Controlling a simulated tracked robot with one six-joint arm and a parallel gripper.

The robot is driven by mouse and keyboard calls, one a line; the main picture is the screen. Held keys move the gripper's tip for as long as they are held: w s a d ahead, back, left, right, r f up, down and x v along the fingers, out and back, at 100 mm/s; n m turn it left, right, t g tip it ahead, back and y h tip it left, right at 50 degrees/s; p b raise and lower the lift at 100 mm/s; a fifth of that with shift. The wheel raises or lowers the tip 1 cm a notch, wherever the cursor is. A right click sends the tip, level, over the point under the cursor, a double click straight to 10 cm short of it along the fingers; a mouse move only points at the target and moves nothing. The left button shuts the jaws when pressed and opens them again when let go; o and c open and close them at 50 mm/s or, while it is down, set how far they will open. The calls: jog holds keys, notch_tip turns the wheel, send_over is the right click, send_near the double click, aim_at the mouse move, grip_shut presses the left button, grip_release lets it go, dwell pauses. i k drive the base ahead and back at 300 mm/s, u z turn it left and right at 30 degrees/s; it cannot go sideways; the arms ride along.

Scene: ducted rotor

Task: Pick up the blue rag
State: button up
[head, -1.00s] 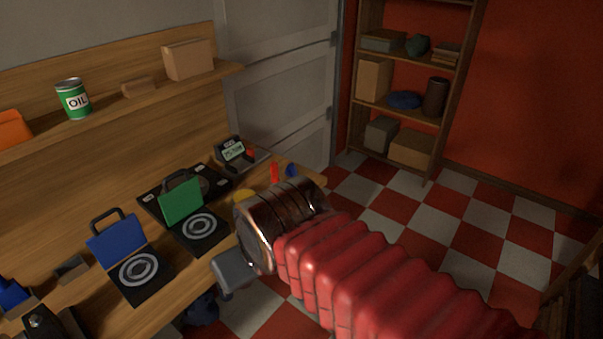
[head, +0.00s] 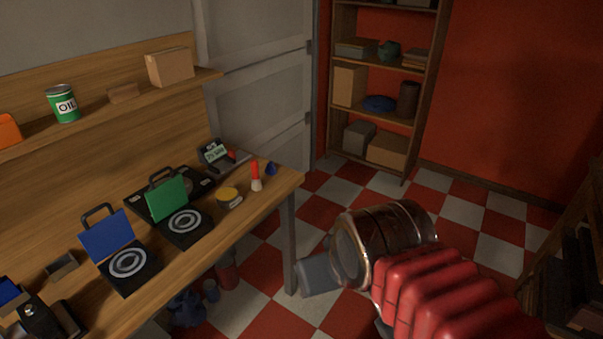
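A low, soft-looking blue shape (head: 380,103) lies on a middle shelf of the bookcase at the back; it may be the blue rag. Another dark blue shape (head: 187,308) lies on the floor under the workbench, and a small blue thing (head: 271,168) sits near the bench's far end. I cannot tell for sure which one is the rag. My gripper (head: 316,275) is over the checkered floor, right of the bench and well apart from the bookcase. Only its grey side shows, so its opening is hidden, and nothing is seen held.
The workbench (head: 150,300) runs along the left, with a blue case (head: 107,236), a green case (head: 167,199) and a red-and-white bottle (head: 256,178). The bookcase (head: 421,110) stands at the back. Dark shelving (head: 575,260) is at the right. The floor between is clear.

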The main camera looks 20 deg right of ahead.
aim_at(270, 168)
jog(key=z, duration=0.6)
jog(key=k, duration=0.85)
jog(key=z, duration=0.45)
jog(key=i, duration=1.1)
jog(key=u, duration=0.55)
jog(key=i, duration=0.7)
jog(key=u, duration=1.05)
jog(key=i, duration=0.95)
jog(key=u, duration=0.65)
